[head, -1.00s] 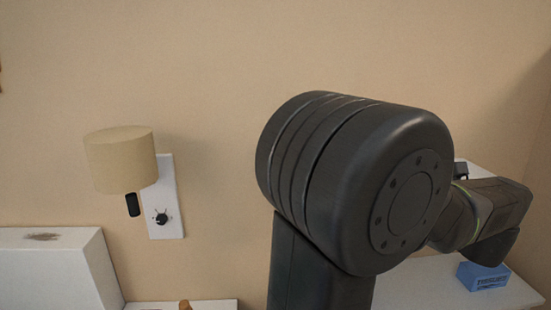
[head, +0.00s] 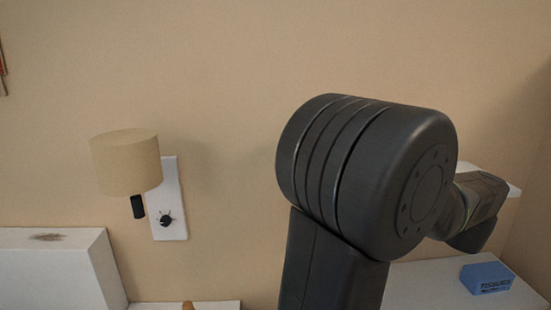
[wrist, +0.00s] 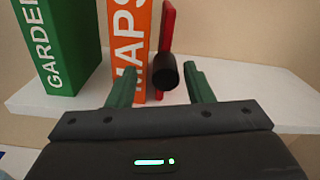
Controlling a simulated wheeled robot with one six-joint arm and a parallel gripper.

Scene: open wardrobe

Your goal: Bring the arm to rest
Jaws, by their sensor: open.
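My gripper (wrist: 163,83) shows in the wrist view with its two green fingers apart and nothing between them. It faces a white shelf that bears upright books. A dark round end of a red object (wrist: 165,72) lies beyond the fingertips, and I cannot tell how far. In the head view my dark arm fills the right middle, and the gripper itself is hidden there.
A green book (wrist: 52,45) and an orange book marked MAPS (wrist: 127,35) stand on the white shelf (wrist: 235,88). A blue tissue box (head: 487,278) sits on a white surface (head: 425,283). A wall lamp (head: 126,163) hangs at left.

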